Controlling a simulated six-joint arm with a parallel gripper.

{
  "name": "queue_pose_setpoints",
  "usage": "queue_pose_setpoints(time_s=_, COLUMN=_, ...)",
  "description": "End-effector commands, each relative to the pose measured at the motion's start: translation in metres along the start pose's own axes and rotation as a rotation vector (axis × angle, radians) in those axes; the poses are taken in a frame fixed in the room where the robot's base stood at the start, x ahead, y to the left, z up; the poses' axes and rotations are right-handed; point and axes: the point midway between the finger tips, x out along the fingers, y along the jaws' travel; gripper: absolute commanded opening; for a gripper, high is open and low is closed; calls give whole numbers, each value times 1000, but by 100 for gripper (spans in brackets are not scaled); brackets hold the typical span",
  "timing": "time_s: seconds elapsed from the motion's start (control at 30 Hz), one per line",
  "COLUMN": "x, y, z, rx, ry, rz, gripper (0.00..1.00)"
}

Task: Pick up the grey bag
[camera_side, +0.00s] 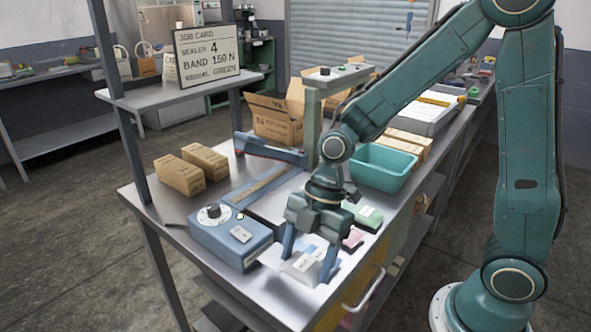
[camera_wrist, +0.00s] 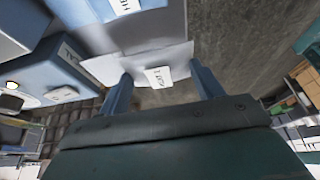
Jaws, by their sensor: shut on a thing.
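My gripper (camera_side: 310,262) points down near the front edge of the metal table, with its two blue fingers on either side of a pale grey bag (camera_side: 298,270). The gripper is shut on this bag. In the wrist view the grey bag (camera_wrist: 142,55) spreads between and beyond the fingers (camera_wrist: 163,88), with a white printed label facing the camera. My gripper hides part of the bag in the side view. I cannot tell whether the bag touches the table.
A blue box with a dial (camera_side: 228,240) stands just left of the gripper. A green packet (camera_side: 366,217) and a pink packet (camera_side: 353,239) lie close behind and right. A teal bin (camera_side: 383,170) stands farther back. Two small cartons (camera_side: 192,167) are at the left.

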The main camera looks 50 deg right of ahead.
Motion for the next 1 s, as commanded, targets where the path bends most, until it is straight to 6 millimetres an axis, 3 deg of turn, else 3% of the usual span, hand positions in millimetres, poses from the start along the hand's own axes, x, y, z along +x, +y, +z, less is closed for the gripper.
queue_pose_setpoints(time_s=0.4, x=-85, y=1, z=-35, rx=-3, ry=1, rz=7, gripper=41)
queue_pose_setpoints(time_s=0.6, x=-116, y=0, z=-48, rx=-1, ry=-1, rz=5, gripper=41)
queue_pose_setpoints(time_s=1.0, x=-138, y=0, z=-57, rx=1, ry=0, rz=1, gripper=41)
